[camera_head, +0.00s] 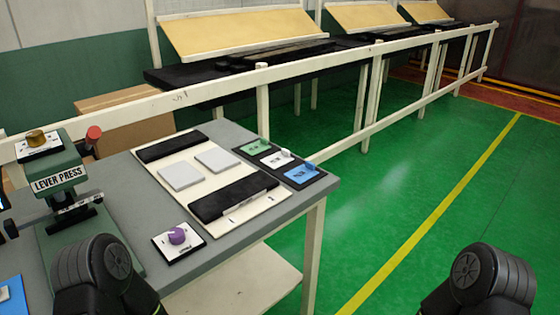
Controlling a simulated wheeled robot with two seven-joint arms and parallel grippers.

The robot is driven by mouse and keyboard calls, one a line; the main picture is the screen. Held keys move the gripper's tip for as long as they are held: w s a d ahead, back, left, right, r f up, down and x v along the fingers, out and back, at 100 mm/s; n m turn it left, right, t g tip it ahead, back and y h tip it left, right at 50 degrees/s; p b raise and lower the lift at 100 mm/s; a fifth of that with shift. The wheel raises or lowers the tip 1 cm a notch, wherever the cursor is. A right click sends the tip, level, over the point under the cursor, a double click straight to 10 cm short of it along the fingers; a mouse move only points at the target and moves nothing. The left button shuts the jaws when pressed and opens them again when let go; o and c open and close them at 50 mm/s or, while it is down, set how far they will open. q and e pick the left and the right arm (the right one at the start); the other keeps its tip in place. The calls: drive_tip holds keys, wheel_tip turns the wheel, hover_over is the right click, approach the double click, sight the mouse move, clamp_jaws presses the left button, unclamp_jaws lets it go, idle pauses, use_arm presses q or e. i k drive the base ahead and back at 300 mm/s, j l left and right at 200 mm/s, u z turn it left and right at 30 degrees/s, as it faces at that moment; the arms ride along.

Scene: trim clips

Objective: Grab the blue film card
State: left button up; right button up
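The blue film card (305,174) lies in the front right slot of a black holder on the grey table (238,134). A small light clip-like piece stands at its upper edge. A white card (276,160) and a green card (256,147) lie beside it in the same holder. Dark rounded parts of my arms show at the lower left and lower right, well apart from the cards. The fingertips of both grippers are out of view.
A green lever press (62,182) stands at the table's left. A purple knob on a small plate (177,236) is near the front edge. A cream board (218,207) carries two grey pads and black strips. A white railing (369,110) runs behind; green floor is open at right.

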sight(300, 174)
drive_tip(key=i+l, duration=0.5)
drive_tip(key=l, duration=0.25)
drive_tip(key=i+l+u, duration=0.1)
drive_tip(key=i+l, duration=0.4)
drive_tip(key=l, duration=0.2)
drive_tip(key=i+l+u, duration=0.1)
drive_tip(key=i+l, duration=0.15)
drive_tip(key=l, duration=0.15)
drive_tip(key=i+l, duration=0.25)
drive_tip(key=l, duration=0.15)
drive_tip(key=i+l, duration=0.2)
drive_tip(key=l, duration=0.2)
drive_tip(key=i+u, duration=0.05)
